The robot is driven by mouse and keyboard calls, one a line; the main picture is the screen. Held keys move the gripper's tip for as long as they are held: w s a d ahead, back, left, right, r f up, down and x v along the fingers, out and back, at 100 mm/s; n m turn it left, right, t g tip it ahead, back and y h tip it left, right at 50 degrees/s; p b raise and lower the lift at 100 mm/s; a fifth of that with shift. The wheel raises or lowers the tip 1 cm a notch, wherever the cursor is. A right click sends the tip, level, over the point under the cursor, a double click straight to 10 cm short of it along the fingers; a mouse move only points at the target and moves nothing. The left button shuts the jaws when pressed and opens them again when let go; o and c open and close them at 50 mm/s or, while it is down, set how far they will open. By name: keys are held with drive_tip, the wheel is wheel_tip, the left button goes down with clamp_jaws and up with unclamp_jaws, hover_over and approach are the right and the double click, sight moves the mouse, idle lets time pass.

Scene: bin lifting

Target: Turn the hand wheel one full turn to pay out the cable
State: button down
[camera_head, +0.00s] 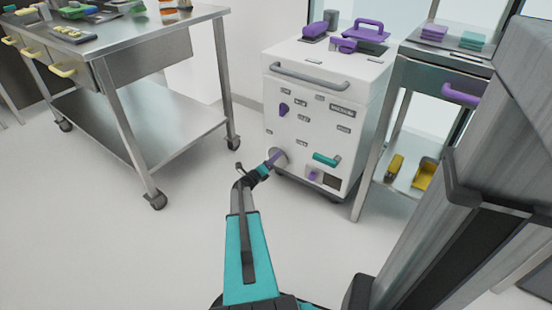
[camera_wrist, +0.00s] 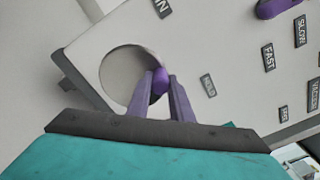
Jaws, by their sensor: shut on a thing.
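The hand wheel is a round pale grey disc low on the left of a white cabinet's front. It shows in the head view (camera_head: 282,154) and, larger, in the wrist view (camera_wrist: 122,72). A purple knob (camera_wrist: 160,79) stands near the disc's right rim in the wrist view. My gripper (camera_head: 274,157) reaches to the wheel; its two purple fingers are shut on the knob, one on each side, in the wrist view (camera_wrist: 164,88). The fingers hide part of the knob and rim. I cannot make out a cable in either view.
The white cabinet (camera_head: 312,101) carries a purple knob (camera_head: 284,109), a teal handle (camera_head: 326,159) and small labels. A steel table (camera_head: 150,45) stands left. A steel shelf unit (camera_head: 403,75) with yellow items stands close on the right. The floor before the cabinet is clear.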

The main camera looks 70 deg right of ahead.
drive_tip(key=shift+w+d+r+n+p, duration=0.1)
drive_tip(key=shift+w+n+p, duration=0.3)
drive_tip(key=shift+n, duration=0.4)
drive_tip(key=shift+w+d+r+n+p, duration=0.1)
drive_tip(key=shift+w+n+p, duration=0.15)
drive_tip(key=shift+n+p, duration=0.4)
drive_tip(key=c, duration=1.6)
unclamp_jaws()
drive_tip(key=shift+a, duration=0.15)
drive_tip(key=p+v, duration=0.2)
drive_tip(key=v, duration=1.1)
drive_tip(key=shift+w+a+f, duration=0.1)
drive_tip(key=shift+a, duration=0.15)
